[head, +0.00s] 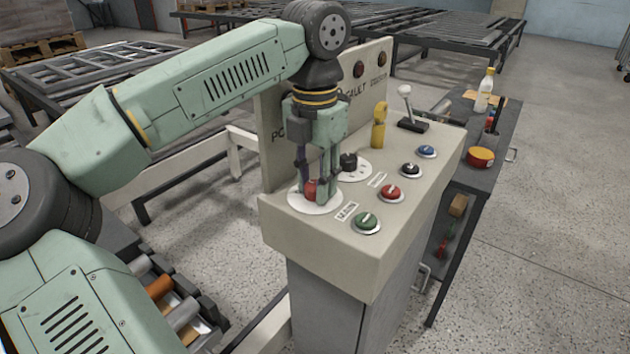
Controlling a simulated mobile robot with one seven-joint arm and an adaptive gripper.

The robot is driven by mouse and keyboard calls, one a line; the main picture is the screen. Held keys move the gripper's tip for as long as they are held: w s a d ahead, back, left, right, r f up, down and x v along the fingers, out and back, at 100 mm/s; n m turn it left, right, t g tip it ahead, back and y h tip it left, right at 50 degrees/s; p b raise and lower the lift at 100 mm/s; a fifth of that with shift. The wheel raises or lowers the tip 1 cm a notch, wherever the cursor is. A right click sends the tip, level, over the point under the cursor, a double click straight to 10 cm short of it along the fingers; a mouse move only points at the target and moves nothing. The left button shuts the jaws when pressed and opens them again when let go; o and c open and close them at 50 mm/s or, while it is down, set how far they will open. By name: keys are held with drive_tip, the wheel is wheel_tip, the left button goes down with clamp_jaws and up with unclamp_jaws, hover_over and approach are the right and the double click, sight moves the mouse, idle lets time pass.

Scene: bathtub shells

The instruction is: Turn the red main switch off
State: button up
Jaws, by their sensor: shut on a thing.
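The red main switch (312,190) is a red knob on a round white plate (315,207) at the left end of the control panel's sloped top. My gripper (314,178) points down over it, with its fingers on either side, shut on the knob. The fingers hide part of the knob, so I cannot tell which way it is turned.
Close by are a black knob (348,160) on a white plate, a red selector (391,192), a green one (367,221), a black one (410,169) and a blue one (426,151).

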idle(0.3)
drive_tip(key=o, duration=1.2)
drive_tip(key=shift+c, duration=0.2)
wheel_tip(320, 180, up, 12)
